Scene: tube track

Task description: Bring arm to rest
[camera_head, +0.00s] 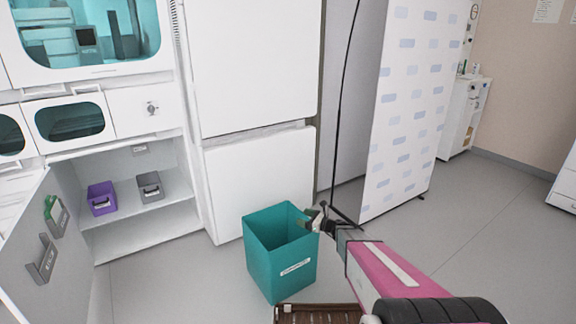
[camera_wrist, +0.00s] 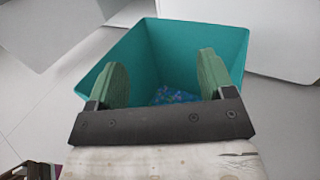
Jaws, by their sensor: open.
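My gripper (camera_head: 316,219) is at the end of my pink arm, at the right rim of a teal bin (camera_head: 281,262) in the head view. In the wrist view my gripper (camera_wrist: 158,80) has its two green fingers spread apart with nothing between them, over the mouth of the teal bin (camera_wrist: 180,45). Small blue and purple bits (camera_wrist: 174,95) lie on the bin's floor. The bin stands upright on the floor and has a white label.
An open cabinet (camera_head: 140,220) at the left holds a purple box (camera_head: 102,198) and a grey box (camera_head: 150,187). Its door (camera_head: 45,240) hangs open. A white fridge (camera_head: 255,180) stands behind the bin. A patterned screen (camera_head: 410,110) is to the right. Floor (camera_head: 480,220) at the right is clear.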

